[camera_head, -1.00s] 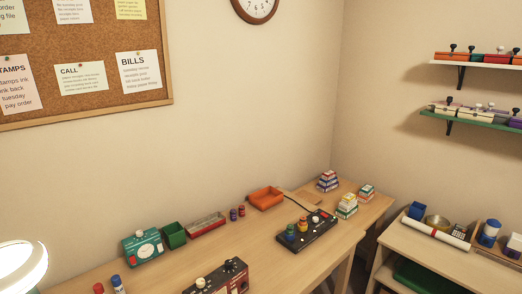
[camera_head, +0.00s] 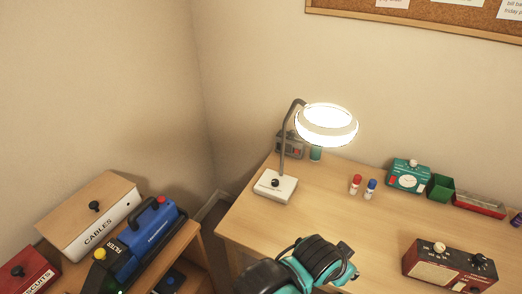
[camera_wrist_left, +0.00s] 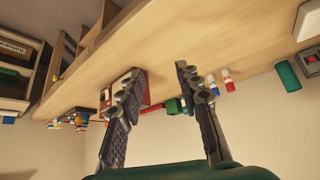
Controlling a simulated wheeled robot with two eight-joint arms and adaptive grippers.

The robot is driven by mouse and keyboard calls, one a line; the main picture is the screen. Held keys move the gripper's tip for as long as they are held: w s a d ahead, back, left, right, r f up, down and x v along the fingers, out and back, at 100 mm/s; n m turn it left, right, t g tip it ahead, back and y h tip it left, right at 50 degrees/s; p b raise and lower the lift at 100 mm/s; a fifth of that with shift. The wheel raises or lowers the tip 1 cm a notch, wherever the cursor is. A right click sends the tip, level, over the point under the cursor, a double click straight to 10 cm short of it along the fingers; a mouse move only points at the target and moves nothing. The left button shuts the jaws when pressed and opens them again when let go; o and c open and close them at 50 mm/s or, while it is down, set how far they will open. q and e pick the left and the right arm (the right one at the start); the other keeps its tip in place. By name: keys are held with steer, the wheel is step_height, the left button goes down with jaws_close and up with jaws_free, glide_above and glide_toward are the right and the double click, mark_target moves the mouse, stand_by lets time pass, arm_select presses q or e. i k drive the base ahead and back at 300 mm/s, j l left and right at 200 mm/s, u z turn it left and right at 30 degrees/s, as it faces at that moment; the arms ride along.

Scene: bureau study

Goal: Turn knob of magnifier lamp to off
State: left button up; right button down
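The magnifier lamp stands at the back left of the desk in the head view, its ring head (camera_head: 326,125) lit bright white. Its white base (camera_head: 278,190) carries a small black knob (camera_head: 275,183); I cannot tell which way the knob points. A corner of a white box, probably the lamp base (camera_wrist_left: 308,22), shows at the upper right of the wrist view. My left gripper (camera_wrist_left: 157,72) is open and empty, fingers apart, away from the knob. Black and teal arm parts of mine show at the bottom of the head view, at the desk's front edge. My right gripper is not seen.
A grey box (camera_head: 290,144) stands behind the lamp. The desk between base and radio is clear. A lower cabinet (camera_head: 190,232) stands left.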

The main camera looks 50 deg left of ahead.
mark_target(275, 182)
steer(key=u, duration=1.6)
